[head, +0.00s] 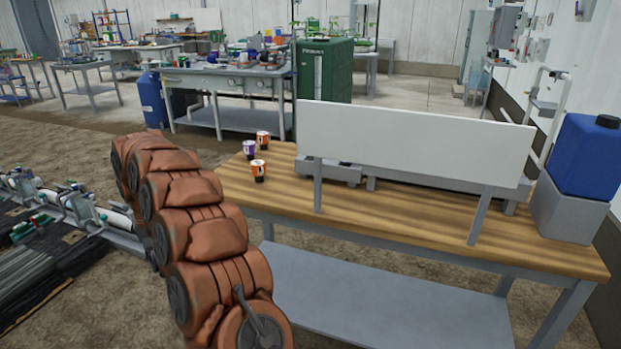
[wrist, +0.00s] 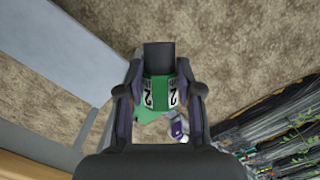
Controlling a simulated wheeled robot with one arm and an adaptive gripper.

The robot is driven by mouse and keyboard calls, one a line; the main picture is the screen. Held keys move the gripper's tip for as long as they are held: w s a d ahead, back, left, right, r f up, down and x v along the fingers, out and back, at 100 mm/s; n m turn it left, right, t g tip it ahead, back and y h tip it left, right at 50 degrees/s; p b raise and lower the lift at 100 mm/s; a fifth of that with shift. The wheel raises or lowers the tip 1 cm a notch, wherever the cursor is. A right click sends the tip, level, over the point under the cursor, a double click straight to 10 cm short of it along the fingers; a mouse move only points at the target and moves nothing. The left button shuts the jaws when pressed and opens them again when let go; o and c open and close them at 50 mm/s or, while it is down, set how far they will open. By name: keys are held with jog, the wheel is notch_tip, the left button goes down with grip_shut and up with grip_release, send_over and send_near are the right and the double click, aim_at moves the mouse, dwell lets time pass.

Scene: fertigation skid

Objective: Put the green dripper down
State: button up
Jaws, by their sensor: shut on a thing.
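The green dripper (wrist: 158,91) shows in the wrist view, a small green body with white labels marked 2. My gripper (wrist: 160,88) is shut on it, with a dark finger on each side. It is held above the brown floor, and its lower part is partly hidden by the gripper. In the head view my gripper and the dripper are not visible; only my orange arm shows.
A wooden bench (head: 390,237) carries several small cups, such as an orange one (head: 259,170), a white panel (head: 415,143) and a blue container (head: 588,157). White pipes (head: 122,219) and dark hoses (wrist: 280,131) lie low at the side. The bench's front strip is clear.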

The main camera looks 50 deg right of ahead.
jog(key=shift+w+a+r+t+h+b, duration=0.25)
jog(key=shift+a+r+t+b, duration=0.25)
jog(key=shift+b, duration=0.9)
jog(key=shift+w+a+r+t+h+b, duration=0.15)
jog(key=shift+w+a+r+t+b, duration=0.35)
jog(key=shift+b, duration=0.85)
jog(key=shift+s+b, duration=0.1)
jog(key=shift+b, duration=0.2)
